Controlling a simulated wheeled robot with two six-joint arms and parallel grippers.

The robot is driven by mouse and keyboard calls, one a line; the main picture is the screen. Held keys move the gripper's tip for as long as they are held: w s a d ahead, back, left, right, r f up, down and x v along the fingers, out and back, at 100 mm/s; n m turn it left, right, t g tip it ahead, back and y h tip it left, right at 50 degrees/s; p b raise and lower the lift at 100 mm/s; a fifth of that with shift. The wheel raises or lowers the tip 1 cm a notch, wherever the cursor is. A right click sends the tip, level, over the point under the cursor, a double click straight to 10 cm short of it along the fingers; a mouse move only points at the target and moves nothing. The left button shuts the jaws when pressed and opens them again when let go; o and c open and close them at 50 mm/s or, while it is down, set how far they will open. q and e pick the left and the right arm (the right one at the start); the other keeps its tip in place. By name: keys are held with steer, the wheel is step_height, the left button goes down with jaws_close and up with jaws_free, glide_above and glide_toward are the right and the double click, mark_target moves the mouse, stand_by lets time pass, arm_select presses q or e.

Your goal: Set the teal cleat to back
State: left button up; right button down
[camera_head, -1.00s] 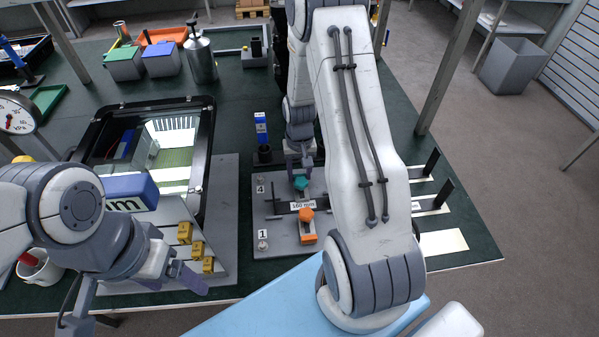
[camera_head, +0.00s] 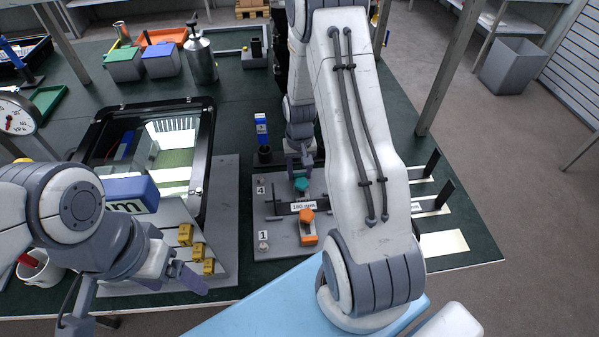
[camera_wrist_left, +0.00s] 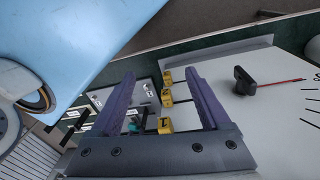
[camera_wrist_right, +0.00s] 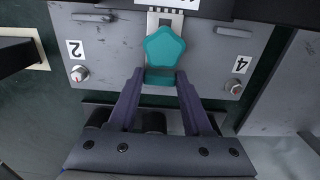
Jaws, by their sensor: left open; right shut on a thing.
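The teal cleat (camera_head: 301,184) has a star-like knob and sits on a slotted metal strip of the grey fixture plate (camera_head: 272,230). In the right wrist view the teal cleat (camera_wrist_right: 165,50) is at the top centre, with its lower block between the fingertips. My right gripper (camera_wrist_right: 160,82) is shut on it. In the head view my right gripper (camera_head: 300,168) reaches it from behind. An orange cleat (camera_head: 307,226) sits nearer on the same plate, in front of the "160 mm" label. My left gripper (camera_wrist_left: 158,80) is open and empty above the grey panel with yellow numbered blocks.
Yellow numbered blocks (camera_head: 186,234) stand on the panel at left. A black-framed housing (camera_head: 205,150) lies behind it. A blue-topped post (camera_head: 261,130) stands close left of my right gripper. Numbered bolts mark the plate's corners.

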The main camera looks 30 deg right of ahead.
steer(key=shift+w+d, duration=0.25)
steer(key=shift+w, duration=0.3)
steer(key=shift+w+d, duration=0.25)
steer(key=shift+w, duration=0.25)
steer(key=shift+c, duration=1.6)
jaws_free()
steer(key=shift+r, duration=0.15)
step_height(320, 180, up, 10)
steer(key=shift+r, duration=0.15)
steer(key=shift+a, duration=0.1)
